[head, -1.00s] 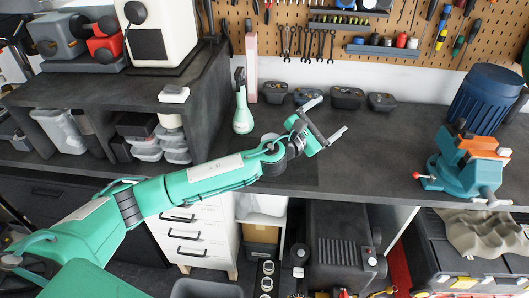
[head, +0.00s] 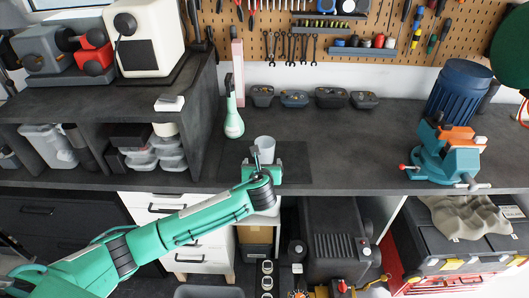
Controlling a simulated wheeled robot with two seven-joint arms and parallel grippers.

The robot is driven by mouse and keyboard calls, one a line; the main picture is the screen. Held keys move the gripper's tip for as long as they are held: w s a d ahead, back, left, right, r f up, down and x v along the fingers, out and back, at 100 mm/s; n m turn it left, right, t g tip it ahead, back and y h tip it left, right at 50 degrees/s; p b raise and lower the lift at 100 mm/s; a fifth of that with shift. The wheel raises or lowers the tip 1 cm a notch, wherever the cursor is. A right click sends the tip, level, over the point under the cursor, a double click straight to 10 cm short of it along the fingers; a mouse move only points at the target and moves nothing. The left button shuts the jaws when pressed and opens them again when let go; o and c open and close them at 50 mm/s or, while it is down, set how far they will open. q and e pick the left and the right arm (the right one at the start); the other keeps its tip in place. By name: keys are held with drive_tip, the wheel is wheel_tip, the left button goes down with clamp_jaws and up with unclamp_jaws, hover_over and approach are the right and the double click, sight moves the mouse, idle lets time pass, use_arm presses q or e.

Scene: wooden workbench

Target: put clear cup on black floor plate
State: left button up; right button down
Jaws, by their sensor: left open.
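The clear cup (head: 265,148) stands upright on the bench near its front edge, pale and see-through. My left gripper (head: 263,164) is open right at the cup, on its near side. One finger overlaps the cup in the picture, and I cannot tell whether it touches. The black floor plate looks to be the thin dark rectangle (head: 296,168) lying on the bench under and around the cup; its edges are faint and my arm hides part of it. My right gripper is not in view.
A green-and-white bottle (head: 233,118) stands left of the cup. Several small dark bins (head: 331,97) line the back wall. A teal vise (head: 447,158) and a blue bin (head: 458,92) stand at the right. The bench between cup and vise is clear.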

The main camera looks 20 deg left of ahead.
sight(263, 155)
use_arm(q)
drive_tip(key=x, duration=0.4)
drive_tip(key=shift+w+p, duration=0.25)
drive_tip(key=shift+p, duration=0.05)
drive_tip(key=shift+w+a+p, duration=0.1)
drive_tip(key=shift+w+p, duration=0.2)
drive_tip(key=shift+w, duration=0.2)
drive_tip(key=x, duration=0.2)
drive_tip(key=p, duration=0.1)
drive_tip(key=shift+w+f, duration=0.15)
drive_tip(key=shift+w, duration=0.3)
drive_tip(key=shift+w+f, duration=0.35)
drive_tip(key=shift+w, duration=0.25)
drive_tip(key=c, duration=1.1)
